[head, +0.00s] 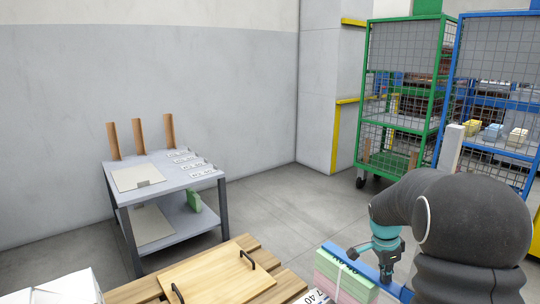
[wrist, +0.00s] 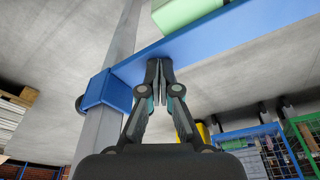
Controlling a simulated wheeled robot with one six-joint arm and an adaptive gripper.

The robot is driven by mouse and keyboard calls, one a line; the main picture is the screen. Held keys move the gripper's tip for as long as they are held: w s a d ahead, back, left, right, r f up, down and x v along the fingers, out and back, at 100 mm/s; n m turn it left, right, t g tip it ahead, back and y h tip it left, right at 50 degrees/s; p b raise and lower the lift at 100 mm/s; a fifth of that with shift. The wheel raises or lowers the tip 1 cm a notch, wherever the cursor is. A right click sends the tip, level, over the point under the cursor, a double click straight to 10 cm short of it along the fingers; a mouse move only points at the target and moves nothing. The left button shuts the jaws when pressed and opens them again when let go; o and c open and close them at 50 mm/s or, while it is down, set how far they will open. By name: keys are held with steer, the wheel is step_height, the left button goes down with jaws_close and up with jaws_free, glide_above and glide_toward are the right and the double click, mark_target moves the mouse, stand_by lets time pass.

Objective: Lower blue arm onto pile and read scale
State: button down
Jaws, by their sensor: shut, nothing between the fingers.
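The blue arm (head: 345,256) lies along the top of a pile of green and pink paper (head: 338,280) at the bottom of the head view. In the wrist view the blue arm (wrist: 225,35) runs from a blue collar (wrist: 103,92) around a grey post (wrist: 122,45), and the pile's green part (wrist: 185,10) borders it. I cannot tell whether arm and pile touch. My gripper (head: 386,275) is shut and empty, its fingertips (wrist: 160,66) at the blue arm's edge. A white label (head: 316,297) beside the pile shows dark figures, partly cut off.
A wooden tray (head: 220,278) with black handles sits on slatted wood left of the pile. A grey table (head: 170,180) with papers and wooden posts stands by the wall. Green (head: 400,125) and blue (head: 490,150) mesh carts stand at right. The floor between is clear.

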steer(key=d+p+v, duration=0.1)
steer(key=p+v, duration=0.4)
steer(key=v, duration=0.2)
steer(key=shift+d+r, duration=0.25)
steer(key=shift+r, duration=0.35)
steer(key=shift+w, duration=0.1)
